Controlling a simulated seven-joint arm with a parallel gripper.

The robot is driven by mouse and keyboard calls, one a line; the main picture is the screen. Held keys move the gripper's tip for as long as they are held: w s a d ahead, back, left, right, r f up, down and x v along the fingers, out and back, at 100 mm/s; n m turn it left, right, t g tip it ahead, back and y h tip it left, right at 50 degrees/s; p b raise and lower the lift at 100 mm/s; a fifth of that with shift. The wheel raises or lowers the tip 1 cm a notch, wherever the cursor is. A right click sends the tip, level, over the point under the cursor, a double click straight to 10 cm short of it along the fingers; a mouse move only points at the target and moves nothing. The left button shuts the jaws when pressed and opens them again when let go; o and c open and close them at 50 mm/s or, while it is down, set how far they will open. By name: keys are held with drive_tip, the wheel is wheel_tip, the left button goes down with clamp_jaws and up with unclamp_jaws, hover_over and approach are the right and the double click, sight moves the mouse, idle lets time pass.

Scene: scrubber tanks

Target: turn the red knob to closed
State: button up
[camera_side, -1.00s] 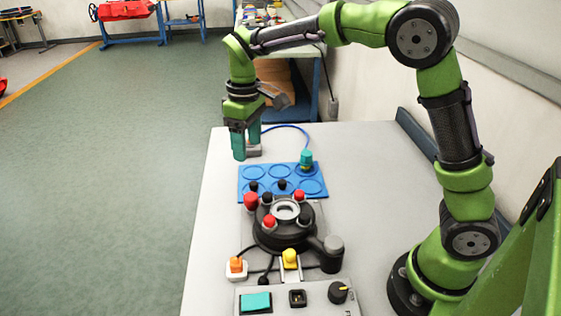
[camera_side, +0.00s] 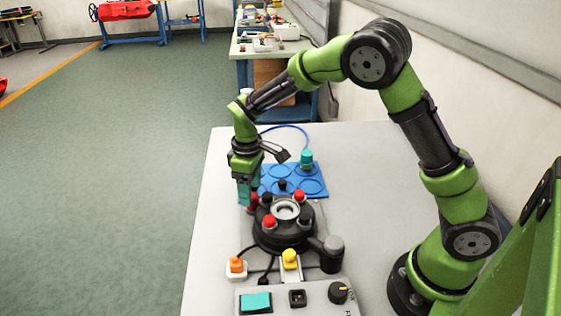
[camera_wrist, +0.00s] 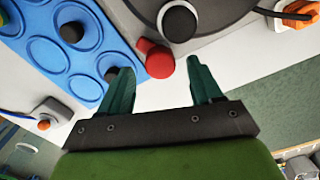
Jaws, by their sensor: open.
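Several red knobs sit around a black round device on the table in the side view, one at the front (camera_side: 269,221) and one at the right (camera_side: 299,195). The leftmost red knob (camera_side: 254,199) is partly hidden by my gripper (camera_side: 247,197). In the wrist view my open gripper (camera_wrist: 160,75) has its two teal fingers apart, with a red knob (camera_wrist: 156,59) just beyond and between the fingertips. I see no contact with it. The knob's open or closed marking cannot be made out.
Black knobs (camera_side: 304,219) stand among the red ones. A blue plate with ring marks (camera_side: 312,182) lies behind the device, with a teal plug (camera_side: 306,159) on it. A yellow knob (camera_side: 290,257), an orange plug (camera_side: 236,265) and a control panel (camera_side: 320,301) are in front.

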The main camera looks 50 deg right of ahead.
drive_tip(key=shift+f, duration=1.15)
drive_tip(key=c, duration=1)
drive_tip(key=shift+c, duration=0.2)
drive_tip(key=shift+m, duration=0.4)
drive_tip(key=m, duration=0.6)
drive_tip(key=shift+r, duration=0.1)
drive_tip(key=m, duration=0.7)
